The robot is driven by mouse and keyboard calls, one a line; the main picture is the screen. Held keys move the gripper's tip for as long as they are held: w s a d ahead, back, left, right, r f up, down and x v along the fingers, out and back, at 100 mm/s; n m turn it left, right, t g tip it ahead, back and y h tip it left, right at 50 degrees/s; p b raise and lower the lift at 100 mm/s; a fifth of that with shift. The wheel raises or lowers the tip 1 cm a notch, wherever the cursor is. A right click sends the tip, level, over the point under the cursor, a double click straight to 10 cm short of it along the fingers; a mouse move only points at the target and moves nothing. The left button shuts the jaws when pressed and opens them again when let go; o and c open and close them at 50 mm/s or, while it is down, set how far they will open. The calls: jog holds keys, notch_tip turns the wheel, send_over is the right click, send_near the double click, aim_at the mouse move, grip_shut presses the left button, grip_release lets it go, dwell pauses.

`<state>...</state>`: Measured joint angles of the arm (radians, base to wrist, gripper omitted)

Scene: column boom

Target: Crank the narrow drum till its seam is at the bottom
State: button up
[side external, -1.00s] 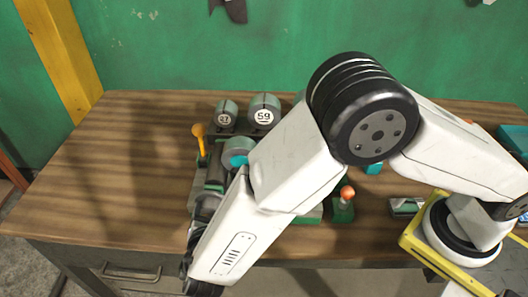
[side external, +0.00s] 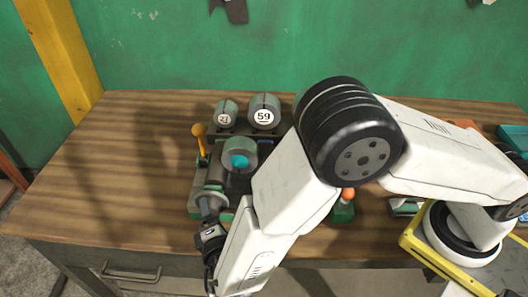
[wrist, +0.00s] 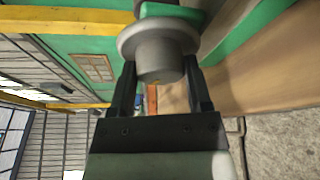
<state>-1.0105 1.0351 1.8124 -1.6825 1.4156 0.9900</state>
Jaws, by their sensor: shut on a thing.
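The narrow drum, marked 27 (side external: 226,112), stands at the back beside a wider drum marked 59 (side external: 265,107). Both are grey-green, each with a thin dark line on its upper face; I cannot tell how far the narrow one is turned. In front stands a green-based mechanism (side external: 195,208) with a dark roller and a grey knob (side external: 212,200) at its near end. My gripper (side external: 211,222) is at this near end, shut on the grey knob, which shows as a round stub between the fingers in the wrist view (wrist: 160,60). The fingertips are partly hidden there.
A drum with a teal hub (side external: 240,155) lies behind the knob. An orange-topped lever (side external: 199,132) stands left of it, and another orange-knobbed lever (side external: 347,196) stands to the right, partly behind my arm. The table's left side is clear.

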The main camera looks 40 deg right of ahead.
jog(key=shift+s+m+t, duration=0.1)
jog(key=shift+m+t, duration=0.2)
jog(key=shift+m, duration=0.4)
jog(key=o, duration=1.3)
jog(key=s+r, duration=0.1)
jog(key=r, duration=0.3)
jog(key=s+a+r, duration=0.1)
jog(key=r, duration=0.2)
jog(key=shift+s, duration=0.35)
